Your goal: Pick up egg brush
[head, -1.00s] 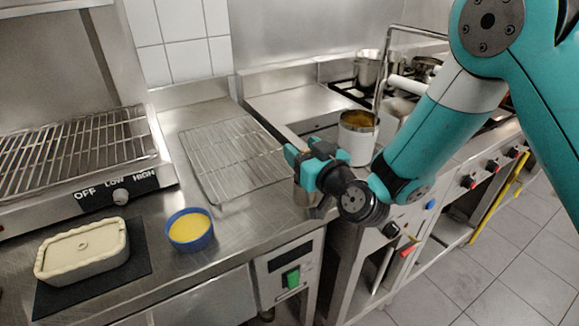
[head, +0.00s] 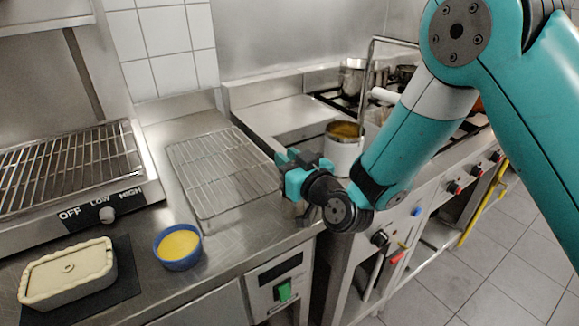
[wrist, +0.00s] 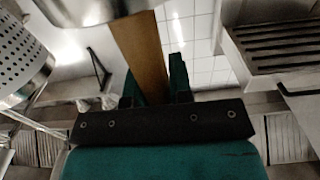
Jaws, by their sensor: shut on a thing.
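My gripper (head: 293,172) is over the front edge of the steel counter, to the right of the wire rack. In the wrist view its two fingers (wrist: 152,88) are shut on a brown wooden handle, which I take to be the egg brush (wrist: 148,50). A silvery metal part (wrist: 90,8) shows at the top of the wrist view, by the handle's end. In the head view the gripper hides most of the brush. A blue bowl (head: 158,258) of yellow egg (head: 180,243) stands on the counter, left of the gripper.
A pale crimped pie (head: 68,270) sits on a dark mat (head: 125,275) at front left. A grill (head: 70,165) stands behind it. The wire rack (head: 220,170) lies empty. A white pot (head: 343,155) stands just behind the gripper. A perforated metal vessel (wrist: 22,58) shows in the wrist view.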

